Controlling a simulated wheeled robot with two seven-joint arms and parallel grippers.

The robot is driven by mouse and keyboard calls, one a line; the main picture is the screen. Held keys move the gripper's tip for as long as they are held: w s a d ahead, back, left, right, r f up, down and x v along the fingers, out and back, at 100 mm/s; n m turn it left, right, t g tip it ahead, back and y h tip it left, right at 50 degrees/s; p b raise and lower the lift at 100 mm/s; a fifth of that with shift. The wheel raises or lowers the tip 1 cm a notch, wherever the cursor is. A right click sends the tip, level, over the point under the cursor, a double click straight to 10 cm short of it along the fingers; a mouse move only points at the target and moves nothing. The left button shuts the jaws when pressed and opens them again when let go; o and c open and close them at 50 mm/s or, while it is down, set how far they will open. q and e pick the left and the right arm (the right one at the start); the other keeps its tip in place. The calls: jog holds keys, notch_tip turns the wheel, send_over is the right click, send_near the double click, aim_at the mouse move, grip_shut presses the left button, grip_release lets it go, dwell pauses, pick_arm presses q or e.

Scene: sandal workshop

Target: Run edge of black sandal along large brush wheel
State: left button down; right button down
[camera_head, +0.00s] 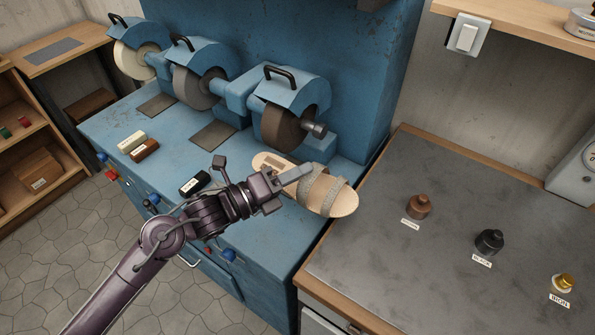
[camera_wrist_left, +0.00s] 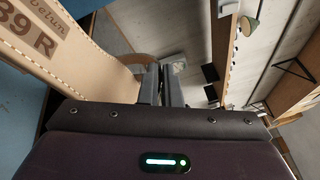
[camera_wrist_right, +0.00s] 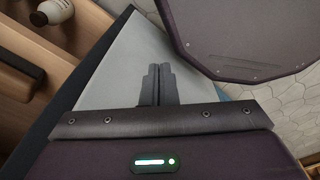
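A sandal with a tan footbed marked "39 R" and grey straps (camera_head: 341,204) is at the front right edge of the blue bench; its footbed (camera_wrist_left: 60,45) fills the upper left of the left wrist view. No black shows on it from here. My left gripper (camera_head: 302,174) is at the sandal's side, its fingers (camera_wrist_left: 162,84) nearly together with the sandal's edge apparently between them. The contact is partly hidden. A dark brown wheel (camera_head: 283,130), seemingly the large brush wheel, is behind the sandal, apart from it. My right gripper (camera_wrist_right: 158,84) is shut and empty, seen only in its wrist view.
A grey wheel (camera_head: 190,88) and a pale wheel (camera_head: 130,62) stand farther left on the blue bench (camera_head: 110,120). White, brown and black blocks lie along its front. The grey-topped table (camera_head: 390,240) at right bears brown, black and gold-capped bottles.

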pick_arm(q)
jog(key=shift+w+d+r, duration=0.1)
jog(key=shift+w+d, duration=0.05)
jog(key=shift+w, duration=0.05)
jog(key=shift+w+d+b, duration=0.1)
jog(key=shift+w+b, duration=0.1)
jog(key=shift+b, duration=0.15)
jog(key=shift+w+d+r, duration=0.15)
jog(key=shift+w, duration=0.1)
dwell(0.8)
jog(key=shift+w+b, duration=0.1)
jog(key=shift+b, duration=0.2)
dwell(0.5)
jog(key=shift+w+a, duration=0.1)
jog(key=shift+a, duration=0.3)
jog(key=shift+w+a+b, duration=0.15)
jog(key=shift+a+b, duration=0.2)
jog(key=shift+b, duration=0.1)
jog(key=shift+a+r, duration=0.1)
